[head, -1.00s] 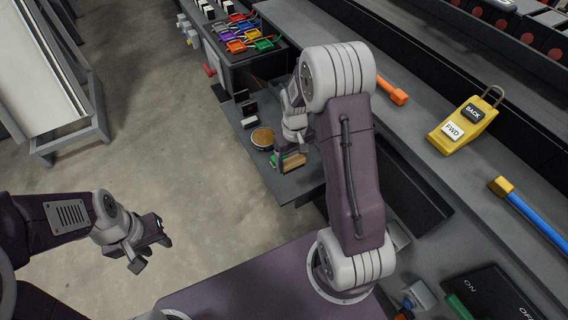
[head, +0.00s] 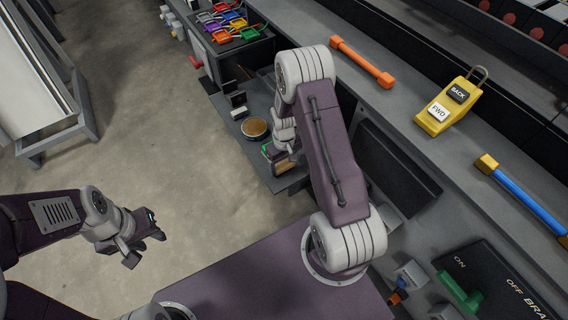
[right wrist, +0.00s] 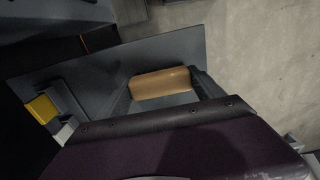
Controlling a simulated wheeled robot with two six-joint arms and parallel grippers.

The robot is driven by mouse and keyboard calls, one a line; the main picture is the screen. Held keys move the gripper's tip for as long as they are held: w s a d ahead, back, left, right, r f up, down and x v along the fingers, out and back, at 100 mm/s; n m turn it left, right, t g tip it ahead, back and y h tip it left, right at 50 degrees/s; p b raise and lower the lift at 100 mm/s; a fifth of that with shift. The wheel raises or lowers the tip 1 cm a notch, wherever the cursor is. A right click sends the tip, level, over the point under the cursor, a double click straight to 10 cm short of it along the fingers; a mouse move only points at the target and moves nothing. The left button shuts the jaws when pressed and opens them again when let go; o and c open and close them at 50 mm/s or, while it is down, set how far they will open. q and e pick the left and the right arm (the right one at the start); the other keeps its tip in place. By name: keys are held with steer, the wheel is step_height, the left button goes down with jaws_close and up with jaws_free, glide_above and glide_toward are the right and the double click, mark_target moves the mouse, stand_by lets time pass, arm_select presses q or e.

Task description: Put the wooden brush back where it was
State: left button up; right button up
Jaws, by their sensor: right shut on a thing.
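The wooden brush (right wrist: 160,83) shows in the right wrist view as a plain tan wooden block between the fingers of my right gripper (right wrist: 165,92), which is shut on it. In the head view the brush (head: 284,166) is partly visible low over the grey side shelf, beside a round tan-topped tin. My right gripper there is mostly hidden behind its own arm. I cannot tell whether the brush touches the shelf. My left gripper (head: 143,245) is open and empty over the floor at the left.
The round tin (head: 255,128) and small dark blocks (head: 236,97) stand on the side shelf (head: 262,160). The bench holds an orange bar (head: 362,62), a yellow FWD/BACK lock (head: 450,105) and a blue bar (head: 525,200).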

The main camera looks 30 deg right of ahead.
mark_target(284, 164)
steer(key=shift+f, duration=0.2)
steer(key=o, duration=1.3)
steer(key=shift+r, duration=0.1)
steer(key=shift+r, duration=0.1)
step_height(284, 164, up, 12)
steer(key=shift+m+t, duration=0.6)
steer(key=s+a+r, duration=0.1)
steer(key=s+a, duration=0.1)
steer(key=s, duration=0.2)
steer(key=s+a+r, duration=0.2)
steer(key=s+a, duration=0.1)
steer(key=s, duration=0.1)
steer(key=s+a+r, duration=0.1)
steer(key=s+a, duration=0.1)
steer(key=s, duration=0.2)
steer(key=shift+s+a+r, duration=0.15)
steer(key=shift+s+a, duration=0.05)
steer(key=shift+s, duration=0.05)
